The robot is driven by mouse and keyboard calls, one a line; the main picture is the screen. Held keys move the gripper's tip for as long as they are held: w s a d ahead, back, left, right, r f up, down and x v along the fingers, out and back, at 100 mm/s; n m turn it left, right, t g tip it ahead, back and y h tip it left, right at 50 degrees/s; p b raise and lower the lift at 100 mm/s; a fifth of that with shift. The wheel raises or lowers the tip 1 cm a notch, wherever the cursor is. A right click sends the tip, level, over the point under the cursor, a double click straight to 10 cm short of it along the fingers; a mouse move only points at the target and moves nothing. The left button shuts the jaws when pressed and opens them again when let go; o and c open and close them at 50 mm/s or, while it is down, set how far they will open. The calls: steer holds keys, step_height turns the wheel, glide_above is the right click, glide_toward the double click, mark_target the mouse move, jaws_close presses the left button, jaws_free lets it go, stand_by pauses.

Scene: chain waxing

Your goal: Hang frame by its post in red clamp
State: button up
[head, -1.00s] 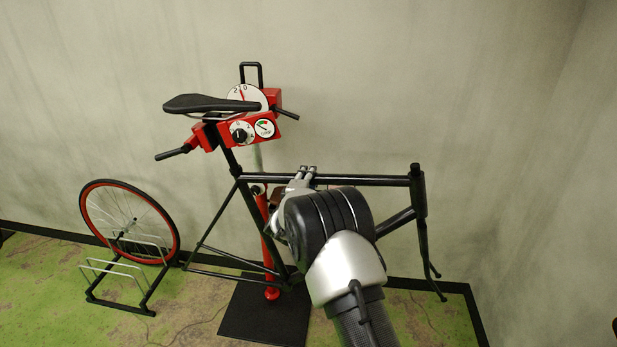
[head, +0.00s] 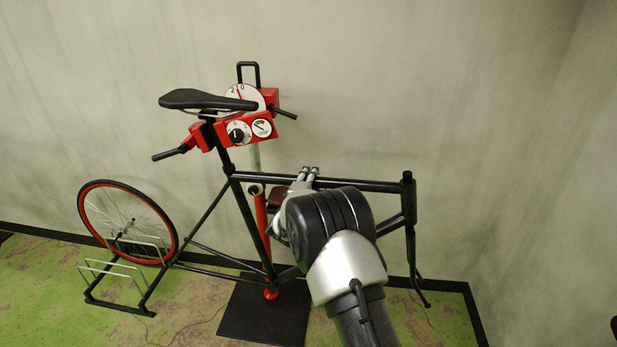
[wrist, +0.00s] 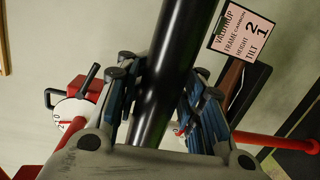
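The black bike frame (head: 355,184) hangs off the floor, its top tube running nearly level. My gripper (head: 310,172) is shut on the top tube, and in the wrist view its fingers lie on both sides of the tube (wrist: 168,65). The seat post (head: 223,153), topped by a black saddle (head: 205,99), rises at the frame's left end. It stands beside the red clamp (head: 200,136), overlapping it in the head view; I cannot tell whether it is between the jaws. A red-needled dial (head: 243,97) is above the clamp's gauge box (head: 247,131).
A red stand column (head: 261,222) rises from a black mat (head: 262,312) behind the frame. A red-rimmed wheel (head: 128,222) stands in a floor rack at left. A pink card (wrist: 243,31) reads height 2, tilt 1. The wall is close behind.

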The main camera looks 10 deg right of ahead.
steer(key=o, duration=0.5)
steer(key=shift+a+r, duration=0.15)
steer(key=shift+a, duration=0.1)
steer(key=shift+c, duration=0.2)
steer(key=shift+s+a+f, duration=0.1)
steer(key=shift+f, duration=0.3)
steer(key=shift+p+v, duration=0.35)
steer(key=shift+v, duration=0.45)
steer(key=d+p+v, duration=0.1)
steer(key=p+v, duration=0.1)
steer(key=v, duration=0.6)
steer(key=shift+s, duration=0.3)
